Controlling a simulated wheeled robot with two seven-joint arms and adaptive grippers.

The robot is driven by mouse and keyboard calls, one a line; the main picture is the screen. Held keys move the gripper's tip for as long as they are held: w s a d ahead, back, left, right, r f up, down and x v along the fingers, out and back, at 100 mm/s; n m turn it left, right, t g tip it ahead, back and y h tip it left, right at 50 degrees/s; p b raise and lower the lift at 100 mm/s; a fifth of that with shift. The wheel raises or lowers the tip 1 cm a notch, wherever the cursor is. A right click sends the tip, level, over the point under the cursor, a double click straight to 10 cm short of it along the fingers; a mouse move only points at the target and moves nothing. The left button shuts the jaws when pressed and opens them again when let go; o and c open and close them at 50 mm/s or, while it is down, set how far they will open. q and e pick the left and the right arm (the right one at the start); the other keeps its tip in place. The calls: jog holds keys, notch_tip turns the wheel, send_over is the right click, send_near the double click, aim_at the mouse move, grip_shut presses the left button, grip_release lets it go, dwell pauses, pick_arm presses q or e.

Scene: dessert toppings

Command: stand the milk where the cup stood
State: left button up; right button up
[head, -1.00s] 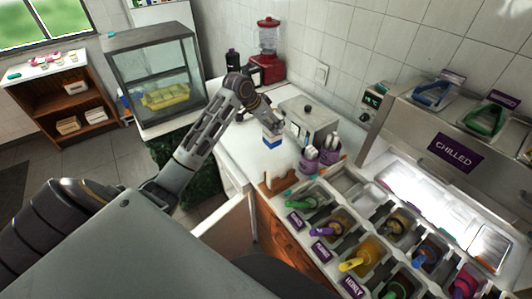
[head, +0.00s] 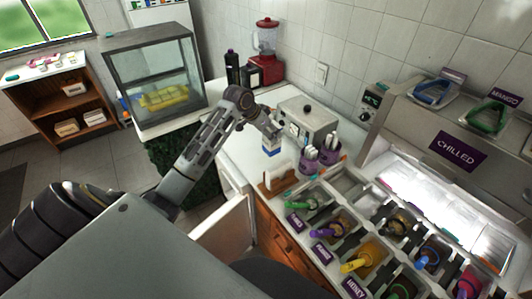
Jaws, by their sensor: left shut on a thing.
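The milk (head: 271,148) is a small white and blue carton at the back part of the white counter. My left gripper (head: 272,134) comes down on it from above and is shut on it. The carton looks upright; I cannot tell whether its base touches the counter. Purple cups (head: 308,161) with utensils stand just to its right. No other cup shows clearly, and the spot where the cup stood is not marked. My right gripper is not in view.
A steel box appliance (head: 308,118) stands close behind the milk. A red blender (head: 265,62) and dark bottles are farther back. The topping bins (head: 345,222) with colored spoons fill the right front. A glass display case (head: 158,75) stands at the left.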

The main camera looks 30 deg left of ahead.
aim_at(270, 150)
pick_arm(q)
jog(key=shift+f+p, duration=0.5)
jog(key=shift+f, duration=2.5)
jog(key=shift+f, duration=0.1)
jog(key=shift+f+p, duration=0.35)
jog(key=shift+f, duration=1.45)
jog(key=o, duration=1.4)
jog(key=shift+f, duration=0.15)
jog(key=shift+b+v, duration=1.05)
jog(key=shift+v, duration=5.05)
